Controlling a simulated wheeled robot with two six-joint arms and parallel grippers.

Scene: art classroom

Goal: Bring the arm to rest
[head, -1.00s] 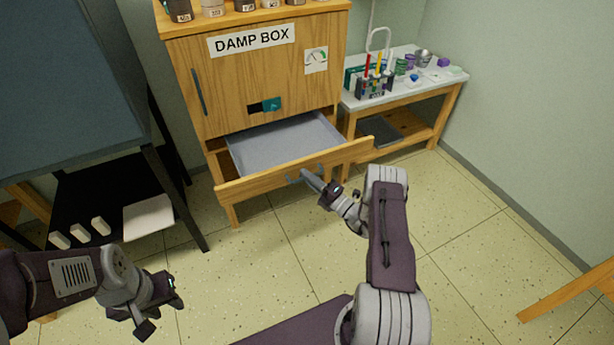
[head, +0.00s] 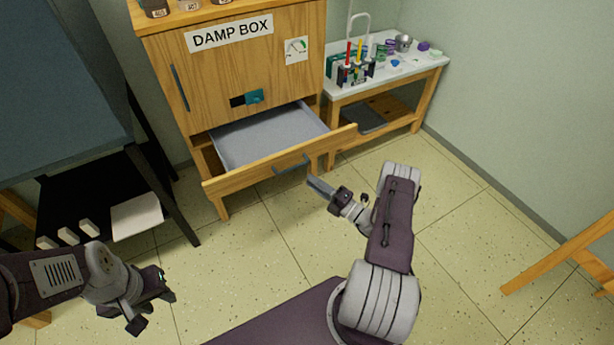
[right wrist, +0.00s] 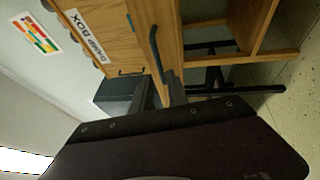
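My right gripper (head: 320,187) is in front of the open drawer (head: 240,179) of the wooden damp box (head: 232,80). Its fingers are apart and empty in the right wrist view (right wrist: 161,92). The drawer's dark handle (head: 292,163) is a short way beyond the fingertips and apart from them; it also shows in the right wrist view (right wrist: 157,50). The drawer stands pulled out, and its grey inside looks empty. My left gripper (head: 155,311) is at the lower left, open and empty over the floor.
A black shelf stand (head: 80,200) with white blocks and a pale slab (head: 137,218) stands at left. A side table (head: 430,62) with tools and pots is at the back right. A wooden leg (head: 560,255) enters at right. The floor between is clear.

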